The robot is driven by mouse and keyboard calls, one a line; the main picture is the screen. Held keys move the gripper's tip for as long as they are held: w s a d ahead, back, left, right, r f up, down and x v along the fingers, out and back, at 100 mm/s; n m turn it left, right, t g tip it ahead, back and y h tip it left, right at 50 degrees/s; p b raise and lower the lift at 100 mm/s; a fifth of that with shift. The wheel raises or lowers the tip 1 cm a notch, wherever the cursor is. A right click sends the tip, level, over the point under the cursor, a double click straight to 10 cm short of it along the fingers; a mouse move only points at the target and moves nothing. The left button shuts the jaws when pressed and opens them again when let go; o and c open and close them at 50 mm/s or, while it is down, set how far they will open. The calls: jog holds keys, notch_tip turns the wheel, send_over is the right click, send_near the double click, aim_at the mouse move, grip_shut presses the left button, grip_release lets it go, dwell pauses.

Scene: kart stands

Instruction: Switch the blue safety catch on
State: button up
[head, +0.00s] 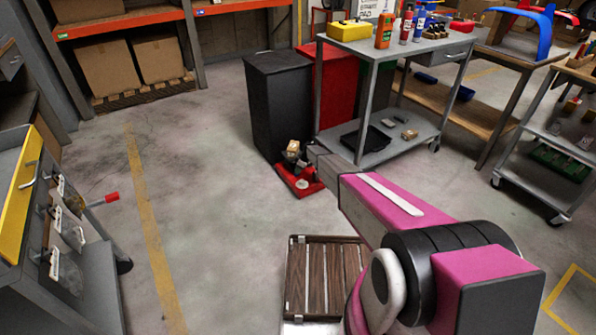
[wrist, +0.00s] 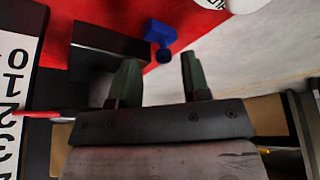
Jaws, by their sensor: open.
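The blue safety catch (wrist: 160,33) shows in the wrist view as a small blue piece with a darker round end, against a red surface (wrist: 205,18). My gripper (wrist: 160,75) is open, with its two green-tipped fingers apart and nothing seen between them. In the picture, the catch is just above the gap between the fingertips, roughly centred; I see no contact. I cannot make out the catch in the head view, where my pink arm reaches toward the middle and its far end is hard to tell.
A grey wheeled cart (head: 345,48) with bottles and a yellow box stands behind my arm. Beside it are a dark cabinet (head: 275,100) and a small red-based device (head: 300,183) on the floor. A slatted wooden panel (head: 312,275) lies nearer. Floor at left centre is clear.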

jog(key=v, duration=0.9)
jog(key=shift+r, duration=0.15)
jog(key=s+d+r+m+h, duration=0.1)
jog(key=s+d+r+m, duration=0.4)
jog(key=s+r, duration=0.6)
jog(key=s+d+r+m+h, duration=0.2)
jog(key=s+d+r+m, duration=0.3)
jog(key=s, duration=2.1)
jog(key=s+d+r+m+h, duration=0.1)
jog(key=s+d+r+m, duration=0.4)
jog(key=s+d+r, duration=0.5)
jog(key=s+r, duration=0.8)
jog(key=shift+s+d+r+m+g+h, duration=0.2)
jog(key=shift+s+d+m+g+h, duration=0.1)
jog(key=shift+s+d+m+g, duration=0.1)
